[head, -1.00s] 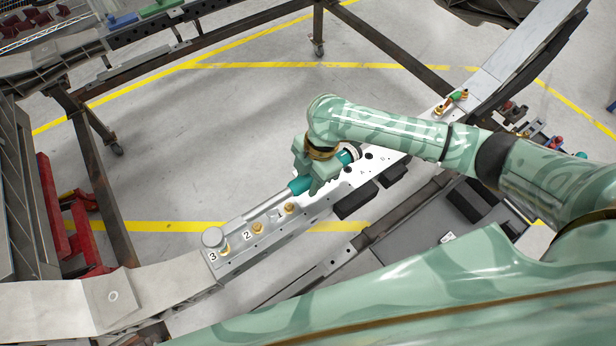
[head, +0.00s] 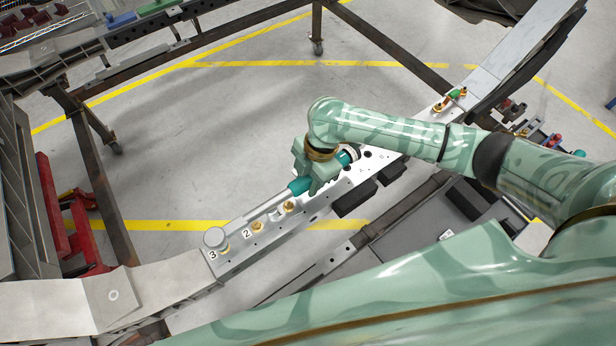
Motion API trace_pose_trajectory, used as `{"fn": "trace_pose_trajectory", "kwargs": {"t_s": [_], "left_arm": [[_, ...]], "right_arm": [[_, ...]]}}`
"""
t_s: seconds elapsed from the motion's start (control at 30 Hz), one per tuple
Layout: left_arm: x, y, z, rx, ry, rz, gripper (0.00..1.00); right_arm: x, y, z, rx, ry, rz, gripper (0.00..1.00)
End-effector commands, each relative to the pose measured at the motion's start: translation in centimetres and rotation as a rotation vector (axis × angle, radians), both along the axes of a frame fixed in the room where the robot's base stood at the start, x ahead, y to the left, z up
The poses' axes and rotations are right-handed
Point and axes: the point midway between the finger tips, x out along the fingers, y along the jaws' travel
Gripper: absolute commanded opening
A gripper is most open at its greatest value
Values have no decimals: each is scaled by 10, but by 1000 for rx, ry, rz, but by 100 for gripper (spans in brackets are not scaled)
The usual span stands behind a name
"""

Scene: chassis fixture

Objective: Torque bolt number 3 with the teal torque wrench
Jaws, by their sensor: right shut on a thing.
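The teal torque wrench (head: 265,207) lies along the chassis rail, its grey shaft running down-left from its teal handle to a round head. The round head (head: 215,238) is over the place marked 3, beside the label; the bolt there is mostly hidden, with only a bit of gold showing at its edge. My right gripper (head: 318,178) is shut on the wrench's teal handle. Bolt number 2 (head: 257,226) and another gold bolt (head: 289,207) sit on the rail beside the shaft. My left gripper is not in view.
The grey chassis rail (head: 232,259) runs diagonally from lower left to upper right. Black blocks (head: 354,199) sit along its near side. A green and gold part (head: 452,97) lies farther up the rail. A red stand (head: 55,215) is at left. Open floor (head: 210,120) lies behind the rail.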

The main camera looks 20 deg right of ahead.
Motion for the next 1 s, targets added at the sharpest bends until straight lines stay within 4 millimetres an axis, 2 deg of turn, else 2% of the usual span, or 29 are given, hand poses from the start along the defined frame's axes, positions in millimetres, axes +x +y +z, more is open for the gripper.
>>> {"fn": "trace_pose_trajectory", "kwargs": {"t_s": [0.53,1.0], "left_arm": [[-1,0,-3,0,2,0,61],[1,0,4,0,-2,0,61]], "right_arm": [[1,1,-9,4,-2,-1,0],[1,1,-10,3,-2,-1,0]]}}
